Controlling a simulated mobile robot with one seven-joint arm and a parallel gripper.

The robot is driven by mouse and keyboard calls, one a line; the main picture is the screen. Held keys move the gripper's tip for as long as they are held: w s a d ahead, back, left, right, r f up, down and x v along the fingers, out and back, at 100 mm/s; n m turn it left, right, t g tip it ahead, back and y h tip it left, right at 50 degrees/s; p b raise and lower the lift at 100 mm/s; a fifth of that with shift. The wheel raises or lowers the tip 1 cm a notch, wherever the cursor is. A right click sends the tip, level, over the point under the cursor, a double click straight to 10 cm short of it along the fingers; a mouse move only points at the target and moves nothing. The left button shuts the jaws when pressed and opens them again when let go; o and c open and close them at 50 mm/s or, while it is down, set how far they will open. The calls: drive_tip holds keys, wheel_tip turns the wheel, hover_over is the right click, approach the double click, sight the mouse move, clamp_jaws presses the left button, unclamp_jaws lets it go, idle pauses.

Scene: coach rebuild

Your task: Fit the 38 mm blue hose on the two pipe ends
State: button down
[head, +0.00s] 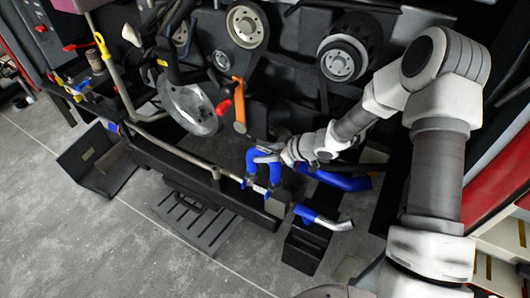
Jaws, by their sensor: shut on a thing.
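A bent blue hose (276,173) shows near the middle of the head view, with two legs hanging down from a bend at the top. My gripper (262,155) comes in from the right and is shut on the upper part of this hose. The fingers are small here and partly merge with the blue. The hose's lower ends are beside a dark beam, near the end of a thin metal pipe (228,174). I cannot tell whether either end sits on a pipe. A silver pipe end (340,225) with a blue sleeve (306,213) lies lower right.
Another blue hose (343,181) lies just right of my gripper. The dark beam (170,160) runs across the front of the engine bay. A black open box (303,250) stands below, and a dark tray (95,160) is at left. Pulleys (341,62) are above. Grey floor is free at lower left.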

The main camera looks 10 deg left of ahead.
idle(0.4)
drive_tip(key=shift+f+b, duration=0.35)
drive_tip(key=shift+f, duration=0.3)
drive_tip(key=shift+f, duration=0.1)
drive_tip(key=shift+f+b, duration=0.35)
drive_tip(key=shift+f, duration=0.2)
drive_tip(key=shift+f+b, duration=0.35)
drive_tip(key=shift+f, duration=0.25)
idle(0.4)
unclamp_jaws()
drive_tip(key=shift+p+v, duration=1.25)
drive_tip(key=shift+v, duration=0.25)
drive_tip(key=p+v, duration=0.3)
drive_tip(key=v, duration=0.1)
drive_tip(key=shift+a+r, duration=0.1)
drive_tip(key=shift+s+d+r, duration=0.15)
drive_tip(key=shift+d+r, duration=0.05)
drive_tip(key=shift+d, duration=0.25)
